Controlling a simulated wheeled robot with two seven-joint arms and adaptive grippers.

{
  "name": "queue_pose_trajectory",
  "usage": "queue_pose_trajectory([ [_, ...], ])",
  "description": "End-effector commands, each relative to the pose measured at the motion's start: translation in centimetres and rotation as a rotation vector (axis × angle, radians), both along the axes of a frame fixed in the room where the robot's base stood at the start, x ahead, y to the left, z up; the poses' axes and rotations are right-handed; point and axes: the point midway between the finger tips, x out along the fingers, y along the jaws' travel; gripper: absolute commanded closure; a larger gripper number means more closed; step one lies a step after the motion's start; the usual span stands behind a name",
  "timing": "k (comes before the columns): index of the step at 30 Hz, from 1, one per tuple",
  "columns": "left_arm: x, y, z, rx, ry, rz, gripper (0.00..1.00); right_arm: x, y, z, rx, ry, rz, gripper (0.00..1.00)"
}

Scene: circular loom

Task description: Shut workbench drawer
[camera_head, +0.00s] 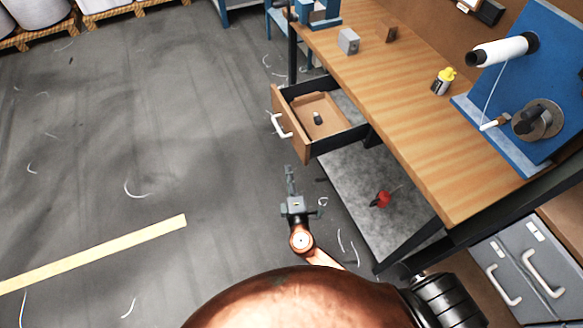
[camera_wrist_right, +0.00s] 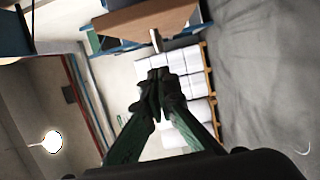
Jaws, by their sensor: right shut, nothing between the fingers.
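The workbench drawer (camera_head: 318,118) stands pulled out from under the wooden workbench (camera_head: 400,115) in the head view. Its front panel (camera_head: 291,125) carries a white handle (camera_head: 280,125), and a small dark object (camera_head: 317,118) lies inside. My right gripper (camera_head: 289,170) is shut and empty, just below the drawer front in the picture and apart from it. In the right wrist view the closed fingertips (camera_wrist_right: 158,78) show, with the brown drawer front (camera_wrist_right: 150,18) beyond them. My left gripper is not in view.
A grey lower shelf (camera_head: 365,195) under the bench holds a red object (camera_head: 381,199). On the bench stand a yellow-capped bottle (camera_head: 444,81), a grey block (camera_head: 348,41) and a blue winding machine (camera_head: 540,70). Grey cabinets (camera_head: 515,270) stand at lower right. The floor at left is open.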

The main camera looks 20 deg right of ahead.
Motion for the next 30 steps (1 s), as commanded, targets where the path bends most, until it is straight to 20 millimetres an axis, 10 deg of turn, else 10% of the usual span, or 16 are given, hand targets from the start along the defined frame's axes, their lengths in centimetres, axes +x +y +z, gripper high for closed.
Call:
queue_pose_trajectory([
  [12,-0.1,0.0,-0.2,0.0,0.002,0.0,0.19,8.4,-1.7,0.0,0.0,0.001,0.0,1.0],
  [30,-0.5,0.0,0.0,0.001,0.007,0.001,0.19,8.1,-5.8,-0.1,0.001,0.004,0.0,1.0],
])
